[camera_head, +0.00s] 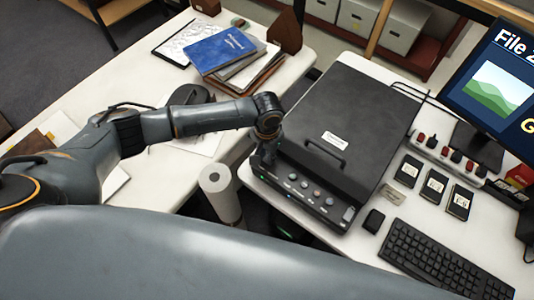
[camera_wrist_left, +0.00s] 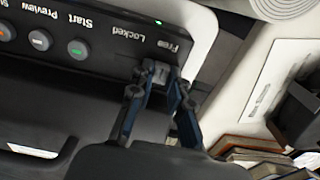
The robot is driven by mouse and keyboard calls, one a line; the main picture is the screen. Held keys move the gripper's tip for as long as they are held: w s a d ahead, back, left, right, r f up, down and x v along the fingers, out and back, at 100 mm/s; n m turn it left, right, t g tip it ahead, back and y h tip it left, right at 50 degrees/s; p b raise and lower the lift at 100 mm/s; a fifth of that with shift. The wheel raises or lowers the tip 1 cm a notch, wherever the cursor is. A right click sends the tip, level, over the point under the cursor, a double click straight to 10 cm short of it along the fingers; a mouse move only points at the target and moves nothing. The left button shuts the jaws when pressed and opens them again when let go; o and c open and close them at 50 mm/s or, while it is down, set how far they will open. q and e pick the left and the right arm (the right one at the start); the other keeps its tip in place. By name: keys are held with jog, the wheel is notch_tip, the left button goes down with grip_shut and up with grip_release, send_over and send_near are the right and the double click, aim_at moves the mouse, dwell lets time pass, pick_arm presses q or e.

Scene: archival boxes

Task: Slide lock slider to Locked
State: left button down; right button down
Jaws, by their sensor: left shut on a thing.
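The lock slider (camera_wrist_left: 157,72) is a small grey piece on the black front panel (camera_wrist_left: 90,40) of the scanner (camera_head: 350,115). In the left wrist view it sits beside the printed words "Free" and "Locked", which appear upside down, and looks nearer to "Free". My left gripper (camera_wrist_left: 157,90) is shut on the slider, with one finger on each side. In the head view my left gripper (camera_head: 264,162) is at the left front corner of the scanner, and the slider is hidden there. My right gripper is not in view.
Round buttons (camera_head: 305,189) line the panel beside the slider. A white paper roll (camera_head: 222,195) stands left of the scanner. Books (camera_head: 225,50) lie on the left table.

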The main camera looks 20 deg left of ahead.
aim_at(280, 169)
pick_arm(q)
jog(key=shift+d, duration=0.1)
jog(key=d, duration=0.1)
jog(key=s+d+p, duration=0.1)
jog(key=d, duration=0.1)
jog(key=shift+s+d+r+p, duration=0.1)
jog(key=shift+s+d+p, duration=0.15)
jog(key=shift+d+p, duration=0.05)
jog(key=shift+s+d, duration=0.15)
jog(key=shift+d, duration=0.3)
jog(key=c, duration=1.2)
grip_release()
notch_tip(280, 169, up, 12)
jog(key=shift+f, duration=0.1)
